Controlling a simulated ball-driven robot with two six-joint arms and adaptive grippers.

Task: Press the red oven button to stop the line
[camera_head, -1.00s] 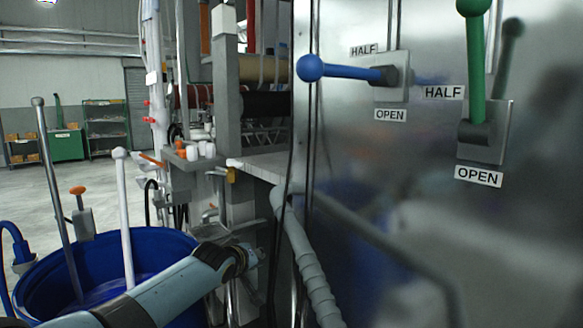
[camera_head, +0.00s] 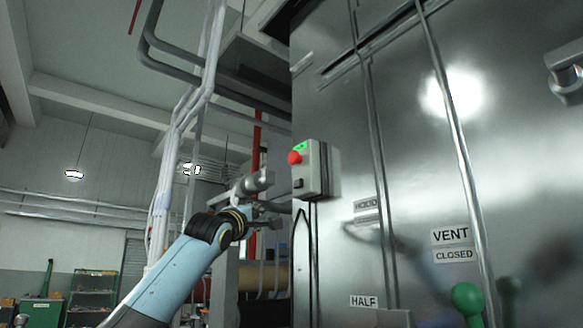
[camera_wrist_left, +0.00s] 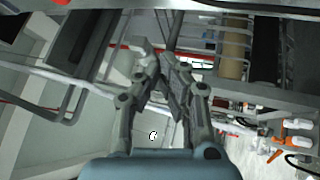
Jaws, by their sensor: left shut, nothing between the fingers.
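The red button (camera_head: 294,158) sticks out from the left face of a small grey control box (camera_head: 322,170) on the steel oven wall in the head view. A green patch is above it and a dark knob below it. My left gripper (camera_head: 283,208) is raised to the left of the box and lower than the button, apart from it in the picture. It is shut and empty; in the left wrist view its fingers (camera_wrist_left: 164,66) come together at the tips. I cannot make out the button in the left wrist view. My right gripper is not in view.
The steel oven wall (camera_head: 400,150) fills the right side, with vertical bars and a green ball knob (camera_head: 467,297) low down. Pipes and a white cable bundle (camera_head: 165,195) run upward at the left.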

